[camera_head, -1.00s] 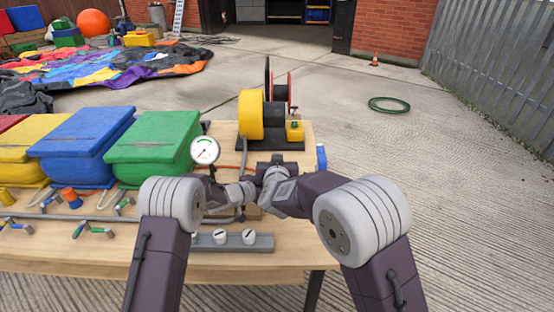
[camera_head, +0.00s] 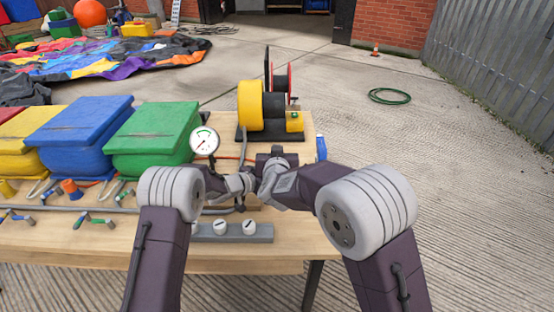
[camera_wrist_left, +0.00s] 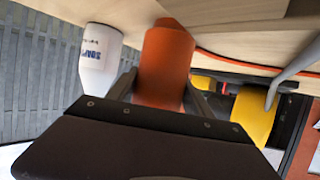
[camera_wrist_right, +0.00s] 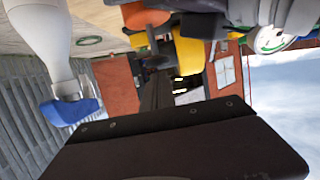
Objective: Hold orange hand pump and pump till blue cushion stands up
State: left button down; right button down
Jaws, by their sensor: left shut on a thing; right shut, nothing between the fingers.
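The orange hand pump (camera_wrist_left: 167,60) is between the fingers of my left gripper (camera_wrist_left: 165,85), which is shut on it. In the head view my wrists hide the pump, and the left gripper (camera_head: 250,184) shows only in part. The right gripper (camera_head: 277,163) is close beside it, shut and empty. An orange part (camera_wrist_right: 146,15) shows at the top of the right wrist view, apart from its fingers (camera_wrist_right: 157,62). The blue cushion (camera_head: 80,130) sits low on the table between yellow and green ones. A round gauge (camera_head: 204,141) stands right of the green cushion.
A yellow and black blower (camera_head: 251,105) stands at the table's back. A white bottle with a blue cap (camera_wrist_left: 99,50) is beside the pump. Valves (camera_head: 93,219) and a grey strip with white knobs (camera_head: 235,231) lie along the front. Open concrete surrounds the table (camera_head: 290,255).

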jog(key=v, duration=0.9)
jog(key=shift+w, duration=0.1)
dwell(0.8)
pick_arm(q)
jog(key=shift+c, duration=1.8)
grip_release()
jog(key=v, duration=1.2)
